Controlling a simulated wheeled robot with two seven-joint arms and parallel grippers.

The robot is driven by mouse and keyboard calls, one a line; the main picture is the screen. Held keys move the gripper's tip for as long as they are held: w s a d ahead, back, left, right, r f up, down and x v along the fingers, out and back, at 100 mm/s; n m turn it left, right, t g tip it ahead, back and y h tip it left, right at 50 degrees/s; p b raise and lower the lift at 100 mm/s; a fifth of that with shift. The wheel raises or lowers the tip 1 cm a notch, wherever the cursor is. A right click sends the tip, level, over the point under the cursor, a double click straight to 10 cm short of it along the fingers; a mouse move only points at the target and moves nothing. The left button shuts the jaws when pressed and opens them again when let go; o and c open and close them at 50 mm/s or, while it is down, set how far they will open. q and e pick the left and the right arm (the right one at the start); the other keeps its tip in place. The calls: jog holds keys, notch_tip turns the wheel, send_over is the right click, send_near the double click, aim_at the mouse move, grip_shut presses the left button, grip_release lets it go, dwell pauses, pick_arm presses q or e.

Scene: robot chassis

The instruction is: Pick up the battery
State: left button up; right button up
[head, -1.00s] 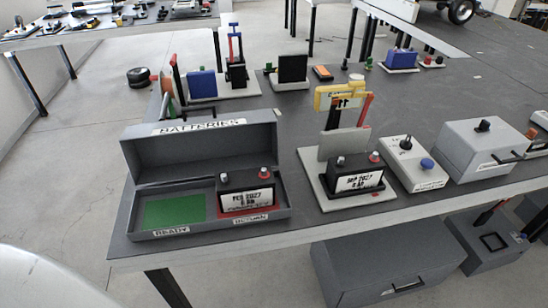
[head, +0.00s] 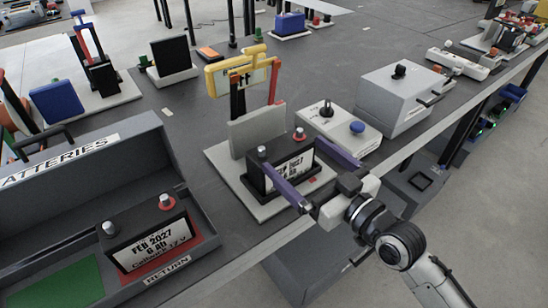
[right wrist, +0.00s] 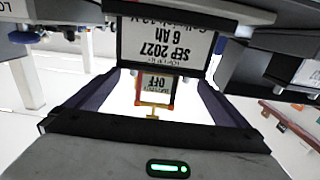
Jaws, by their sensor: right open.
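A black battery (head: 288,168) with a white SEP 2027 label and two terminals, one grey and one red, sits upright on a grey stand (head: 232,183). My right gripper (head: 294,161) is open, its two purple fingers reaching to either side of this battery. I cannot tell whether they touch it. In the right wrist view the battery (right wrist: 165,45) appears upside down between the spread fingers (right wrist: 155,88). A second battery (head: 150,235), labelled FEB 2027, sits on the red RETURN area of the grey batteries box (head: 150,140). My left gripper is out of view.
A grey control box with a blue button (head: 342,128) and a larger grey case (head: 395,95) stand to the right. The green area (head: 65,285) in the batteries box is empty. The table's front edge runs close by.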

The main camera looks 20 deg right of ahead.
aim_at(287, 150)
jog(key=shift+w+a+r, duration=0.15)
jog(key=shift+w+r, duration=0.2)
jog(key=shift+r, duration=0.25)
jog(key=x, duration=0.4)
jog(key=shift+f, duration=0.1)
jog(key=x, duration=0.5)
jog(key=shift+w+a, duration=0.1)
jog(key=shift+a, duration=0.05)
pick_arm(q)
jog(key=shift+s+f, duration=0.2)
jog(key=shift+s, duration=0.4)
